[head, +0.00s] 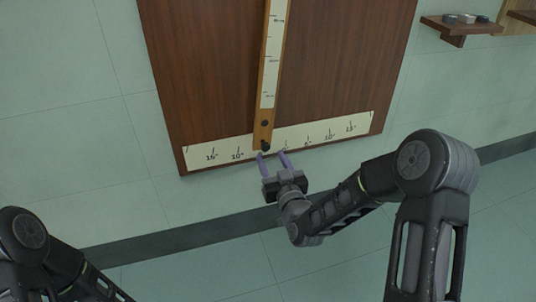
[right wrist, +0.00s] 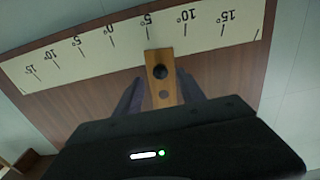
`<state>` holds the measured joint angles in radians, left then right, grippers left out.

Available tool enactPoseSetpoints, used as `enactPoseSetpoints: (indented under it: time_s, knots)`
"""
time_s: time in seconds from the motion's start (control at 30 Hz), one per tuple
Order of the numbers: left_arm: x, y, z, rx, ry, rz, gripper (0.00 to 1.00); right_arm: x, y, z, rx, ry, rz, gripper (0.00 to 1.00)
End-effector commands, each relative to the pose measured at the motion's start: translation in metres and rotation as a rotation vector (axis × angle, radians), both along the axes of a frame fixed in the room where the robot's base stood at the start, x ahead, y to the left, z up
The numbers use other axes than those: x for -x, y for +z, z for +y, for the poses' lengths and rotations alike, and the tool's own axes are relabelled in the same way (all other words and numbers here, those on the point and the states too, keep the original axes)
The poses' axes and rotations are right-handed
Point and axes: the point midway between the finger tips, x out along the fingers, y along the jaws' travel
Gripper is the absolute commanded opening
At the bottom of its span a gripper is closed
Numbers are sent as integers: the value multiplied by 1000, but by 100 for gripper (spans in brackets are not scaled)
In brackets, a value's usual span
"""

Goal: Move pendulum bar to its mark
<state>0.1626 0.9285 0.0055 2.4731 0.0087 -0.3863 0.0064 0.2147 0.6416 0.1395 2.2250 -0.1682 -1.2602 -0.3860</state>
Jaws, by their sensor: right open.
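The pendulum bar (head: 272,60) is a long wooden strip with a white scale, hanging on a brown board. Its lower end carries a dark knob (head: 265,146) and leans left of 0°, covering about the left 5° line. In the right wrist view the bar's lower end (right wrist: 163,60) sits near the 5° label. My right gripper (head: 272,154) has two purple fingers, open and apart, just below the knob in the head view. In the right wrist view they lie either side of the bar, without clear contact. No separate coloured mark shows. My left gripper is out of view.
The white degree strip (head: 190,157) runs along the bottom of the brown board (head: 200,70). A small wooden shelf (head: 455,27) with little round items is on the wall at upper right. The floor below the board is clear.

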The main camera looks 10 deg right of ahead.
Motion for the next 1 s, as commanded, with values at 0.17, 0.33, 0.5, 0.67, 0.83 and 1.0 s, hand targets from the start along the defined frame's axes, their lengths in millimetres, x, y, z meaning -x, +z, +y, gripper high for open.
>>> enactPoseSetpoints:
  time_s: [0.17,0.33,0.5,0.67,0.83,1.0]
  knots:
    - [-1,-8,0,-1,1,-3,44,-26,-1,2,-1,1,-2,47]
    - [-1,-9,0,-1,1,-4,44,-36,0,3,-1,1,-1,47]
    - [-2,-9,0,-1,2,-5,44,-36,0,3,-1,1,0,47]
    - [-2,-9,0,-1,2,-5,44,-36,0,3,-1,1,0,40]
    - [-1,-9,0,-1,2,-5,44,-36,0,3,-1,1,0,26]
    - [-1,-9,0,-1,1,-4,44,-36,0,3,-1,1,0,12]
